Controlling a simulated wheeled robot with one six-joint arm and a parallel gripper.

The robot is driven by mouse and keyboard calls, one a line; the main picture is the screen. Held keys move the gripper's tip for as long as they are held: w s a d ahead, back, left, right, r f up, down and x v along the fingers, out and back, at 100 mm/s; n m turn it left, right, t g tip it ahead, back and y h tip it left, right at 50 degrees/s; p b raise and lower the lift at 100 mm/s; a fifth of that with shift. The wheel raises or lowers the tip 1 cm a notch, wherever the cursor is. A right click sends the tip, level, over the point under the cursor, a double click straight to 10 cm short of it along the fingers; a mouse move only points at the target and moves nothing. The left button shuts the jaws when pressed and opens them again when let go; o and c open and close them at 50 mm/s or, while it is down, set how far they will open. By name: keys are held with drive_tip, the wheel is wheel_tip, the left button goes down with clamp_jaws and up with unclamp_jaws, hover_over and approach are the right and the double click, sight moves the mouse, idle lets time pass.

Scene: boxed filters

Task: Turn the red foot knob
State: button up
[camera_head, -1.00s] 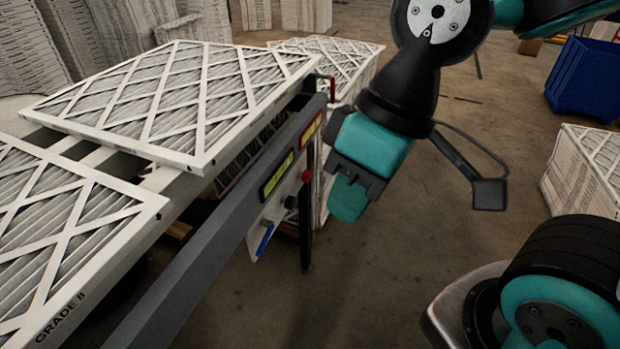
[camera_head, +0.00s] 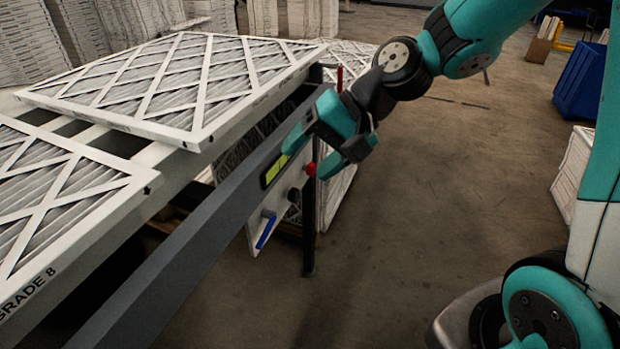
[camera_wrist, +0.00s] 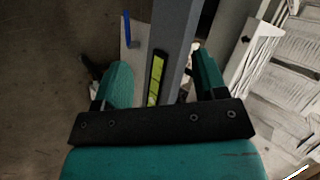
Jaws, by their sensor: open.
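The red knob (camera_head: 310,169) is small and round, on the side of the grey rail assembly beside a black upright post (camera_head: 308,230). My gripper (camera_head: 307,160) is open at the rail, with one finger over the rail and the other on its outer side, close to the red knob. I cannot tell whether it touches the knob. In the wrist view my open gripper (camera_wrist: 163,76) has the grey rail and its yellow-green label (camera_wrist: 155,80) between the fingers. I cannot make out the red knob there.
A short red upright piece (camera_head: 339,78) stands at the rail's far end. Framed filters (camera_head: 180,85) lie on the conveyor at left. Floor at right is open, with a blue bin (camera_head: 583,80) beyond.

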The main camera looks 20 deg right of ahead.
drive_tip(key=w+d+f+m+t+y+b, duration=0.1)
drive_tip(key=w+d+f+m+t+b, duration=0.25)
drive_tip(key=w+d+f+m, duration=0.55)
drive_tip(key=m+t+h+b, duration=0.1)
drive_tip(key=m+t+b, duration=0.4)
drive_tip(key=m, duration=0.5)
approach(313, 175)
drive_tip(key=shift+t, duration=0.55)
drive_tip(key=x, duration=0.9)
drive_tip(key=shift+w+a+r, duration=0.1)
drive_tip(key=shift+w+r, duration=0.2)
drive_tip(key=shift+w, duration=0.25)
drive_tip(key=c, duration=0.9)
